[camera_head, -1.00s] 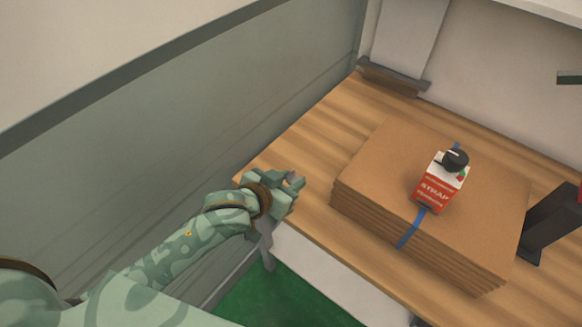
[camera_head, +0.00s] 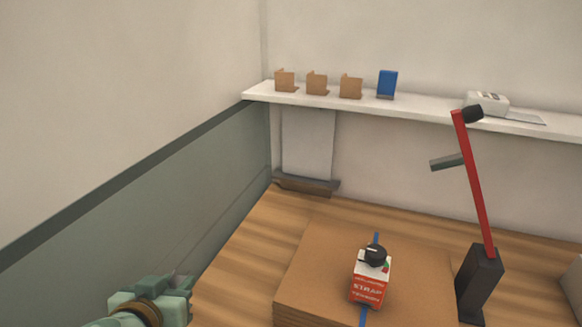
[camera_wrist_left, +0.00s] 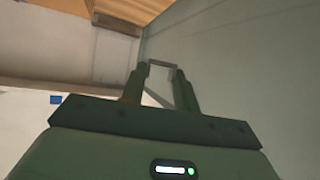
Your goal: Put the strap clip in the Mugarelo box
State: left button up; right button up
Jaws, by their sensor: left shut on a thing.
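My left gripper (camera_head: 182,290) is at the lower left of the head view, left of the cardboard stack. In the left wrist view its two fingers (camera_wrist_left: 162,78) are shut on a small grey wire-like frame, seemingly the strap clip (camera_wrist_left: 161,64). The clip cannot be made out in the head view. Three small open cardboard boxes stand on the white shelf: left (camera_head: 285,81), middle (camera_head: 317,83) and right (camera_head: 350,86). No name can be read on them, so I cannot tell which is the Mugarelo box. My right gripper is not in view.
The wooden table (camera_head: 235,262) bears a cardboard stack (camera_head: 305,270) with a blue strap and a red-white strap tensioner (camera_head: 369,284). A red lever (camera_head: 473,180) rises from a black stand (camera_head: 479,283). The white shelf (camera_head: 415,110) also bears a blue item (camera_head: 387,83) and a pale device (camera_head: 487,102).

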pick_arm(q)
jog(key=r, duration=0.1)
jog(key=w+r, duration=0.1)
jog(key=r, duration=0.1)
jog(key=shift+w, duration=0.15)
jog(key=s+d+f+m+h, duration=0.1)
jog(key=s+d+f+h, duration=0.1)
jog(key=d+f, duration=0.2)
jog(key=s+d+f+m+g+h, duration=0.1)
jog(key=s+d+f+m, duration=0.1)
jog(key=f, duration=0.8)
jog(key=shift+s+d+m+h, duration=0.3)
jog(key=shift+s+d+h, duration=0.15)
jog(key=shift+d, duration=0.55)
jog(key=b, duration=0.6)
send_over(232, 316)
jog(key=f, duration=0.9)
jog(key=shift+s+f, duration=0.15)
jog(key=shift+s, duration=0.15)
jog(key=shift+w+f+b, duration=0.15)
jog(key=shift+f+b, duration=0.15)
jog(key=shift+f, duration=0.5)
jog(key=shift+w+f+b, duration=0.15)
jog(key=shift+f+b, duration=0.1)
jog(key=shift+f, duration=0.55)
